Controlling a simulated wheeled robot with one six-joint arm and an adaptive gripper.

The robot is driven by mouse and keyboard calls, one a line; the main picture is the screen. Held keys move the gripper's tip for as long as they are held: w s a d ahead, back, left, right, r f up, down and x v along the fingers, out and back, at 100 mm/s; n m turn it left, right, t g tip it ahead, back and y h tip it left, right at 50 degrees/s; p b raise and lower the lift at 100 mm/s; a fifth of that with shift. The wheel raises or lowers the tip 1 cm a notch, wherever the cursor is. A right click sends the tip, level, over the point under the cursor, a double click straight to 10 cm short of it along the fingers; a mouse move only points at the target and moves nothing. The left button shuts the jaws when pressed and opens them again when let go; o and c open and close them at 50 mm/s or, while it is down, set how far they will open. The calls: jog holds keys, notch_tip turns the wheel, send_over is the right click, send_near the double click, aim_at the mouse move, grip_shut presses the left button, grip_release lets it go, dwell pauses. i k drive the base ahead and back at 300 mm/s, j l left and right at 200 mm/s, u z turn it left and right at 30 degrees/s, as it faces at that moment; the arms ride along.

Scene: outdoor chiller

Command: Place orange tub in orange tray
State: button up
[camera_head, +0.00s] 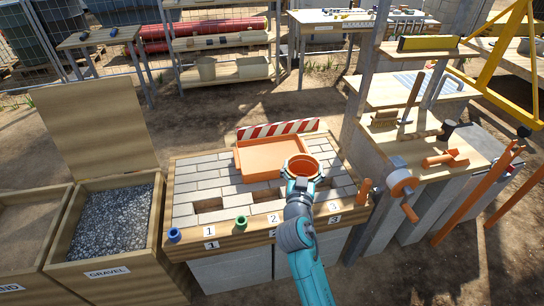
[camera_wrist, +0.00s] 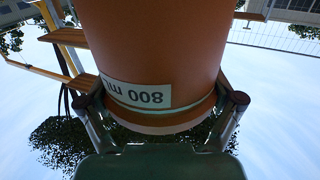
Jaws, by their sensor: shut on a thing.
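The orange tub (camera_head: 302,166) is round and open at the top. In the head view it is held above the brick-topped bench, at the right front corner of the orange tray. My gripper (camera_wrist: 165,105) is shut on the tub, with a finger on each side of it in the wrist view. The tub (camera_wrist: 155,45) fills the middle of that view and bears a label reading 800 mL, upside down. The orange tray (camera_head: 262,153) is shallow and rectangular, lies on the bench and looks empty. The tub and my arm hide its right front part.
The bench (camera_head: 205,175) has recesses in its top and number labels along its front. A blue ring (camera_head: 174,234) and a green ring (camera_head: 241,222) sit at the front edge. A striped barrier (camera_head: 278,129) stands behind the tray. A gravel bin (camera_head: 115,222) is at left.

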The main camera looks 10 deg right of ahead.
aim_at(280, 160)
jog(key=i, duration=1)
